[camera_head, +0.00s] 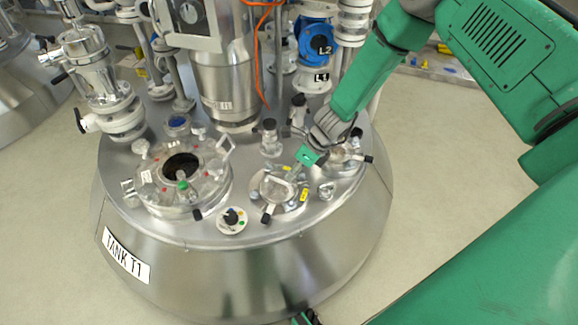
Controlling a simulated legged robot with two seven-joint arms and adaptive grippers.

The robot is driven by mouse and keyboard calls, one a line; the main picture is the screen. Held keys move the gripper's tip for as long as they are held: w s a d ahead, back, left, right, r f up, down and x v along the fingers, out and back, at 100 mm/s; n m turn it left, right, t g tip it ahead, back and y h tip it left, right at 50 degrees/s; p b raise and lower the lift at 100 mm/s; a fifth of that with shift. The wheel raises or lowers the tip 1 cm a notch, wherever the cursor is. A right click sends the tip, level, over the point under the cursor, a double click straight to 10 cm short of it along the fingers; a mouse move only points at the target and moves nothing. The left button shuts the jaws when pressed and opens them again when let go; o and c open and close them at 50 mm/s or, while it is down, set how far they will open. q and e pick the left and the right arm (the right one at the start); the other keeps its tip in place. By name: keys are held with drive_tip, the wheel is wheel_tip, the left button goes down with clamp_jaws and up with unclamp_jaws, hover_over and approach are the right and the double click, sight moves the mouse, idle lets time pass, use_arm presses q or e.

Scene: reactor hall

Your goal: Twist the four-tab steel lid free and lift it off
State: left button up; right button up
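The steel lid (277,190) is a small round cover on top of the tank, right of its middle. Yellow marks show around its edge, and dark-ended parts stick out at its front and back. My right gripper (299,166) comes in from the upper right, with its green tip just above the lid's back right edge. I cannot tell whether it touches the lid, or whether its fingers are open or shut. A small dark and green part at the bottom edge (306,318) may be my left gripper; it is mostly cut off.
The steel tank (250,265) carries a larger round port (181,168) with a dark opening at left. A small dial (232,220) sits in front of the lid. Pipes and blue valves (312,40) rise behind.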

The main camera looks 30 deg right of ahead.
sight(283, 181)
drive_tip(key=f, duration=0.3)
drive_tip(key=shift+w+d+f+b, duration=0.2)
drive_tip(key=shift+w+f+b, duration=0.05)
drive_tip(key=shift+b, duration=0.15)
drive_tip(key=a, duration=0.3)
drive_tip(key=w+a, duration=0.1)
drive_tip(key=shift+a+f+b, duration=0.3)
drive_tip(key=shift+a+f, duration=0.05)
drive_tip(key=shift+a, duration=0.05)
drive_tip(key=shift+d+f, duration=0.15)
drive_tip(key=shift+d, duration=0.2)
drive_tip(key=shift+s+d+f, duration=0.1)
drive_tip(key=shift+d+f, duration=0.05)
drive_tip(key=shift+d, duration=0.55)
clamp_jaws()
drive_tip(key=shift+d, duration=0.1)
drive_tip(key=shift+c, duration=0.5)
unclamp_jaws()
drive_tip(key=shift+o, duration=0.5)
drive_tip(key=shift+a+r, duration=0.2)
drive_tip(key=shift+a, duration=0.55)
use_arm(q)
drive_tip(key=shift+s+f, duration=0.1)
drive_tip(key=shift+f, duration=0.7)
use_arm(e)
drive_tip(key=shift+d, duration=0.15)
